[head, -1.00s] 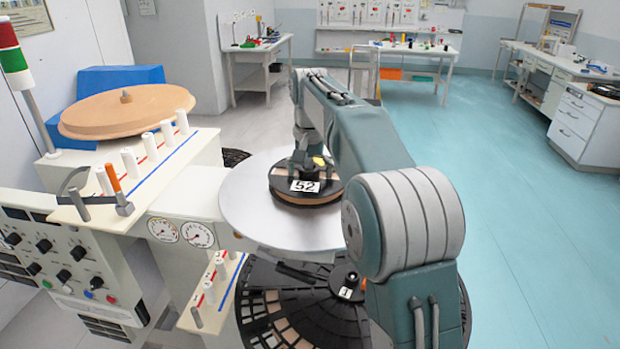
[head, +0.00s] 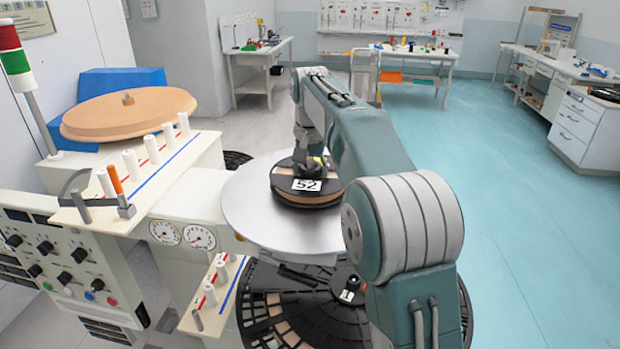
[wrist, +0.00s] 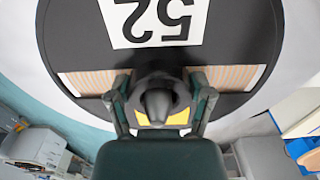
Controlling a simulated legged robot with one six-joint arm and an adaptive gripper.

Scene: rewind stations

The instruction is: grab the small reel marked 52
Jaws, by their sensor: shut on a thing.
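The small reel marked 52 (head: 298,198) is a flat black disc with tan windings and a white number label on its near side. In the head view it is over a round silver plate (head: 250,215); I cannot tell whether it touches the plate. My gripper (head: 312,166) reaches down to its centre from above. In the wrist view the fingers of my gripper (wrist: 160,106) close on both sides of the dark central hub of the reel (wrist: 245,35). Yellow patches show beside the hub.
A larger black slotted reel (head: 290,310) marked 1 lies lower in front. A control panel (head: 70,260) and white pegs (head: 130,162) stand left, with a big tan reel (head: 125,112) behind. Workbenches (head: 415,52) line the back. The teal floor at right is clear.

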